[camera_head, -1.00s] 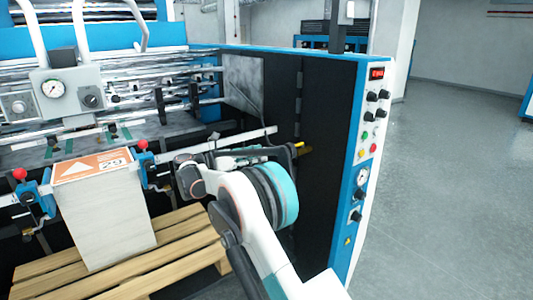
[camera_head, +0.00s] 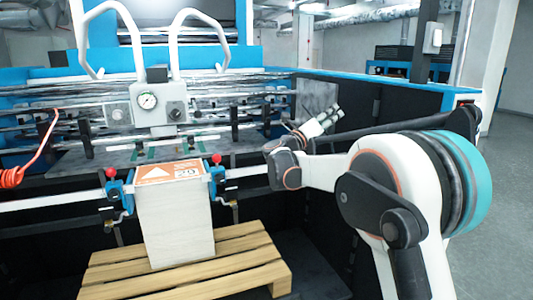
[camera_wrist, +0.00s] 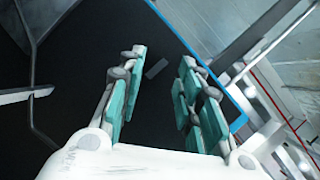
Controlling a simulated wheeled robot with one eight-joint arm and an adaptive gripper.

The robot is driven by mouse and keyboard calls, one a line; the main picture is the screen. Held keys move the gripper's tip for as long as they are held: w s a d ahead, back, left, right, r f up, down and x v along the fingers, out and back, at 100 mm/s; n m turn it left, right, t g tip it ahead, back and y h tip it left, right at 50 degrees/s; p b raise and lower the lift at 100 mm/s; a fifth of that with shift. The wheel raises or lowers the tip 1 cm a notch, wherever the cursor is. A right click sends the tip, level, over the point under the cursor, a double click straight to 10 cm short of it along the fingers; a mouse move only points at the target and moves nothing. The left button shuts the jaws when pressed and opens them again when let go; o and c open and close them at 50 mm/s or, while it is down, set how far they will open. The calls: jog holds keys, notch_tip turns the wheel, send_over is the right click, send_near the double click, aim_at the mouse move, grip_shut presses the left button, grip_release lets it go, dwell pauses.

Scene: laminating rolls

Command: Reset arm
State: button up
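My gripper (camera_head: 322,122) shows in the head view at the end of my folded white arm, right of the paper stack and in front of the laminating machine. It points up and to the right. In the wrist view, its two teal-padded fingers (camera_wrist: 162,62) stand apart with nothing between them. A dark surface lies behind the fingers there. My arm's large teal-ringed joint fills the right side of the head view.
A paper stack (camera_head: 175,225) with an orange-printed top stands on a wooden pallet (camera_head: 235,262). Blue clamps with red knobs flank it. A gauge box (camera_head: 152,103) stands behind. A red coiled hose (camera_head: 12,177) hangs at left. Open floor (camera_head: 497,185) shows at far right.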

jog(key=s+a+r+n+t+y, duration=0.3)
jog(key=r+n+t+y, duration=0.3)
jog(key=r+n, duration=0.3)
jog(key=s+a+f+n+g+y, duration=0.1)
jog(key=s+a+f+n+y, duration=0.1)
jog(key=s+n+y, duration=0.6)
jog(key=s+a+f+n+y, duration=0.3)
jog(key=s+n+y, duration=0.15)
jog(key=n, duration=0.45)
jog(key=s+d+f+n+g, duration=0.2)
jog(key=s+f+n+g, duration=0.2)
jog(key=s+f, duration=0.5)
jog(key=s+d+f+n+g+h, duration=0.1)
jog(key=s+f+n+g, duration=0.3)
jog(key=s+f, duration=0.6)
jog(key=s+d+f+n+g+h, duration=0.1)
jog(key=s+d+f+n+g, duration=0.2)
jog(key=s+f, duration=0.7)
jog(key=s+n, duration=0.1)
jog(key=s, duration=0.5)
jog(key=shift+s+d+f+g, duration=0.15)
jog(key=shift+s+d+g, duration=0.1)
jog(key=shift+d+g, duration=0.15)
